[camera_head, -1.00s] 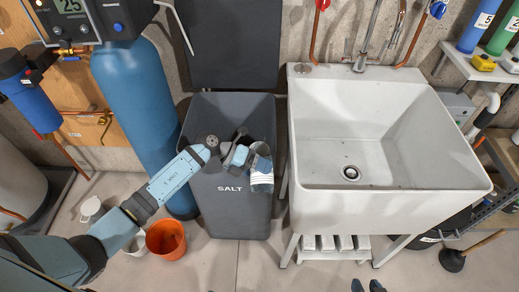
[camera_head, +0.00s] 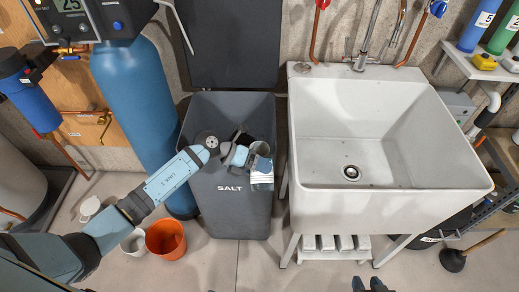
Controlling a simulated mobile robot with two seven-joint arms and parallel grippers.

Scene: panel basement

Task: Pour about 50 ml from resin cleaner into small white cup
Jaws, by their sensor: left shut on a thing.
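My left gripper (camera_head: 245,158) reaches in from the left over the grey salt bin and is shut on a small container (camera_head: 262,180) with pale blue and white bands and a darker top. It may be the resin cleaner; its label is too small to read. It hangs in front of the bin's upper front wall, right of the gripper. A small white cup-like vessel (camera_head: 90,207) stands on the floor at the left. A larger white vessel (camera_head: 134,241) stands beside the orange bucket, partly hidden by my arm. I cannot tell which is the task's cup.
The grey salt bin (camera_head: 230,215) stands with its lid up, between the blue tank (camera_head: 137,105) and the white sink (camera_head: 390,205). An orange bucket (camera_head: 166,240) is on the floor. Bottles (camera_head: 483,25) stand on the right shelf. Floor before the bin is clear.

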